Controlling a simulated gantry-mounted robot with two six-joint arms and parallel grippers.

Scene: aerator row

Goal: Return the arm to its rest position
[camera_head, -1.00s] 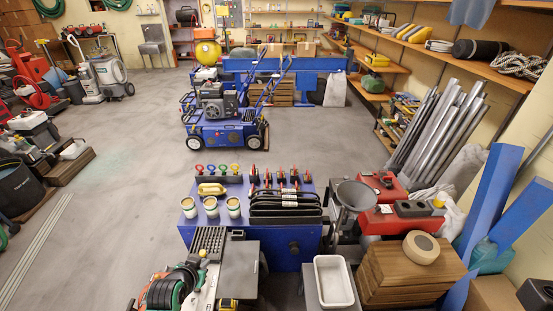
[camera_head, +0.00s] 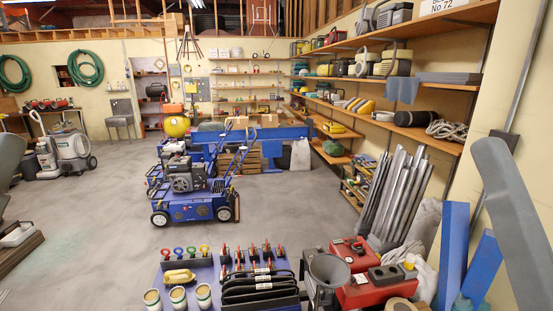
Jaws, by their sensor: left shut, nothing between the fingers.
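A grey rounded part of my left arm (camera_head: 8,160) shows at the left edge, cut off by the frame. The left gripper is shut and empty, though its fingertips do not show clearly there. A long grey link of my right arm (camera_head: 515,220) slants down along the right edge. My right gripper is not visible. Neither arm visibly touches anything.
A blue aerator (camera_head: 190,185) stands on open grey floor. In front, a blue stand holds black handles (camera_head: 260,285), tins (camera_head: 178,297) and a yellow object (camera_head: 179,276). Red machines (camera_head: 365,287), grey pipes (camera_head: 392,195) and shelves (camera_head: 425,130) fill the right.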

